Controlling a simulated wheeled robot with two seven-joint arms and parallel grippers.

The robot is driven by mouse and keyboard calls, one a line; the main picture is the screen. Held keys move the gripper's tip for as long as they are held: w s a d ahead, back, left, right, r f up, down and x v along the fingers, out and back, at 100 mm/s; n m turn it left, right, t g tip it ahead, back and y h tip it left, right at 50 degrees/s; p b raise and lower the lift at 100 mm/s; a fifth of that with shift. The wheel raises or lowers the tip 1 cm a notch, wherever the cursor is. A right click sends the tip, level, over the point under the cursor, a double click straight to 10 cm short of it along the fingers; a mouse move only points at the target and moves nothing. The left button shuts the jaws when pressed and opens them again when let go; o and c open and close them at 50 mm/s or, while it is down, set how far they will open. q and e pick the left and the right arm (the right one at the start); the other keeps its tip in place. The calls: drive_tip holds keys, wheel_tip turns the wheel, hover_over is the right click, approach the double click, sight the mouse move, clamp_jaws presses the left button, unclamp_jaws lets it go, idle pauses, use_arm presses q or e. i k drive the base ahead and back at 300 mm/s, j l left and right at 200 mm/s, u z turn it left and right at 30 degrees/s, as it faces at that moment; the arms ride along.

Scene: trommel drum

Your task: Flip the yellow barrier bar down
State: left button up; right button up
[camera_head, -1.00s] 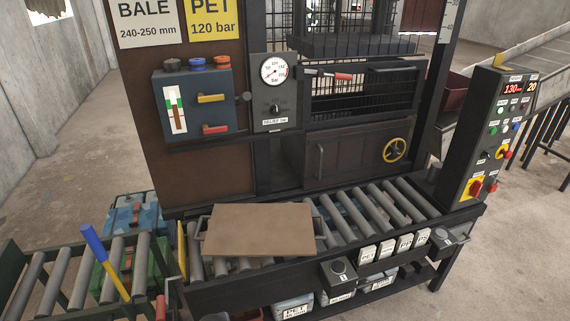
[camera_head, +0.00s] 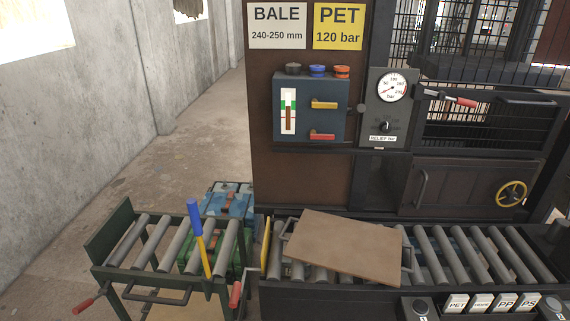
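A thin yellow bar (camera_head: 265,246) stands upright at the left end of the press's roller table (camera_head: 330,291), at the gap beside the smaller roller cart. It is seen nearly edge-on, so its hinge cannot be made out. A yellow lever with a blue grip (camera_head: 200,238) stands upright, leaning slightly, at the front of the roller cart (camera_head: 128,268). Neither of my grippers is in view.
A brown board (camera_head: 342,246) with dark side handles lies on the table's rollers. Red-handled cranks (camera_head: 236,294) jut from the cart's front. Blue (camera_head: 230,201) and green containers stand behind the cart. Floor is open at left, beside the wall (camera_head: 80,130).

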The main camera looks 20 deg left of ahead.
sight(191, 202)
drive_tip(key=u, duration=1.25)
